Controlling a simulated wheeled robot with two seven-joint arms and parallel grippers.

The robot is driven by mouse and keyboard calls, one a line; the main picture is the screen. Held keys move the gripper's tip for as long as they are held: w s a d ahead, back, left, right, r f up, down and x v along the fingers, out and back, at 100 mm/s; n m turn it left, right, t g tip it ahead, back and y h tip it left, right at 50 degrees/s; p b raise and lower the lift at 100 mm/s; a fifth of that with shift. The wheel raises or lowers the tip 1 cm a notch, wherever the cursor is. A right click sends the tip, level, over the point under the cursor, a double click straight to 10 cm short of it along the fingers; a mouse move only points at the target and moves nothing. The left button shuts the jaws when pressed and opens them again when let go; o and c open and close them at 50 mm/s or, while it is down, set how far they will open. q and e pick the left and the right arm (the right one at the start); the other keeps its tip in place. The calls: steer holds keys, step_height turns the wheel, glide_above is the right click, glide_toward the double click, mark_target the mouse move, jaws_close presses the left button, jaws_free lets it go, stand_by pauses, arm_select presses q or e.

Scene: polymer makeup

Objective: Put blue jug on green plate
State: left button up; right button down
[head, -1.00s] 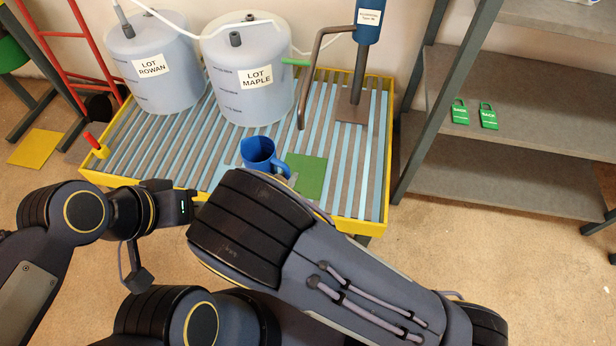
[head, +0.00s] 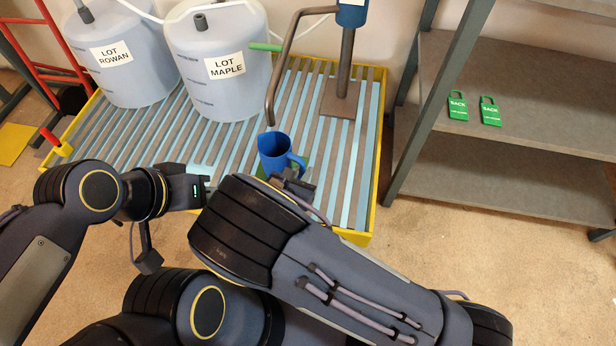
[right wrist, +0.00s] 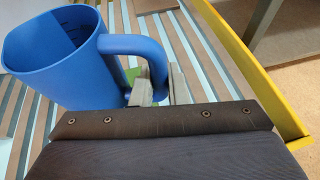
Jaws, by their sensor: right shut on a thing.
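The blue jug (head: 272,154) is upright on the yellow-rimmed grating, with its handle toward the right. My right gripper (head: 294,181) is shut on the jug's handle; the right wrist view shows the fingers (right wrist: 160,90) around the handle of the jug (right wrist: 65,60). The green plate (head: 262,172) is mostly hidden behind the jug and gripper, and a small green bit (right wrist: 133,73) shows behind the handle. The jug overlaps the plate in view; I cannot tell whether it touches it. My left gripper (head: 203,190) is at the tray's front, its fingers unclear.
Two drums, LOT ROWAN (head: 125,60) and LOT MAPLE (head: 222,65), stand at the back left of the grating. A blue pump with a bent spout (head: 285,65) stands behind the jug. A grey shelf (head: 520,95) with two green tags is at right.

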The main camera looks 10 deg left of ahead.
step_height(320, 180, down, 3)
steer(key=shift+d+f+b, duration=0.1)
steer(key=shift+f+b, duration=0.1)
steer(key=shift+b, duration=0.75)
steer(key=shift+r, duration=0.1)
steer(key=shift+w, duration=0.1)
steer(key=c, duration=1.9)
jaws_free()
steer(key=shift+f, duration=0.2)
steer(key=o, duration=0.5)
steer(key=shift+c, duration=0.2)
steer(key=shift+r, duration=0.15)
